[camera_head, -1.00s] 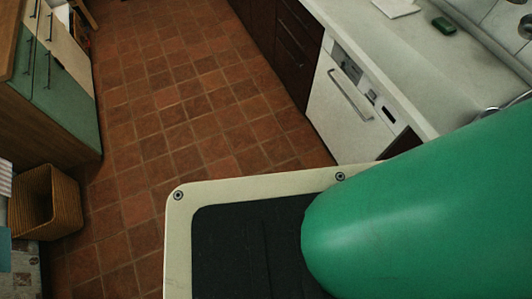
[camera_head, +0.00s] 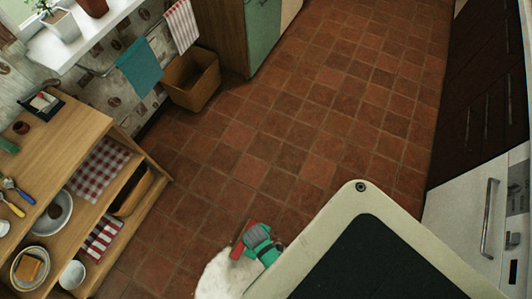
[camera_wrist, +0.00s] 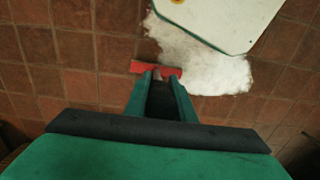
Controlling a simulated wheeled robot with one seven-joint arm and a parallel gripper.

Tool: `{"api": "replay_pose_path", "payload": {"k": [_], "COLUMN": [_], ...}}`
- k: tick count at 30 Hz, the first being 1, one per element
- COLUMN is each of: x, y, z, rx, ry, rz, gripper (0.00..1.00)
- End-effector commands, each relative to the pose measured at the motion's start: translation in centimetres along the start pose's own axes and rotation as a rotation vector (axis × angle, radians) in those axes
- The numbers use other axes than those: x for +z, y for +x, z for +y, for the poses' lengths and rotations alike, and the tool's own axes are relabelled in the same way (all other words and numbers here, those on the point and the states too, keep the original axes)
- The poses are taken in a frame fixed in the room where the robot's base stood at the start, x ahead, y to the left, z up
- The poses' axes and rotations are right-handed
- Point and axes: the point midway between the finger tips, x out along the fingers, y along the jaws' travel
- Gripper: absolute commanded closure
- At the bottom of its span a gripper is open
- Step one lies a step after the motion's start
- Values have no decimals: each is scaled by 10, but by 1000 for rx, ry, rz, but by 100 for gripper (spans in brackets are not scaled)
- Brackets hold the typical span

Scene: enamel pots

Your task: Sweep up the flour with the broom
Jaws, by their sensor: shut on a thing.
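White flour (camera_head: 222,277) lies in a broad patch on the tiled floor beside my base in the head view. In the wrist view the flour (camera_wrist: 205,68) spreads beyond and to the right of the fingertips, partly hidden by my base. My green gripper (camera_head: 262,248) is low by the flour's upper right edge. In the wrist view my gripper (camera_wrist: 161,75) is shut on the broom. The broom (camera_head: 240,239) shows as a red strip at the fingertips, at the flour's edge. The broom (camera_wrist: 140,67) lies across the fingertips in the wrist view; most of its handle is hidden.
A wooden shelf unit (camera_head: 75,130) with bowls and checked cloths stands at the left. A wicker basket (camera_head: 192,82) is by the wall. Dark cabinets and a white dishwasher (camera_head: 468,220) line the right. The tiled floor (camera_head: 330,120) between them is clear.

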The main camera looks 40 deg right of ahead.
Motion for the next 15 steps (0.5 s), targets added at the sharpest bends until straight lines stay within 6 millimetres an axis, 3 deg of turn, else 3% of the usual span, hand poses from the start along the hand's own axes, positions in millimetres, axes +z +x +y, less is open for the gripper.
{"api": "replay_pose_path", "payload": {"k": [7, 15], "x": [-17, -53], "y": [3, 2], "z": [-3, -5], "rx": [-5, -6], "ry": [-3, -4], "rz": [3, 6], "gripper": [100, 100]}}
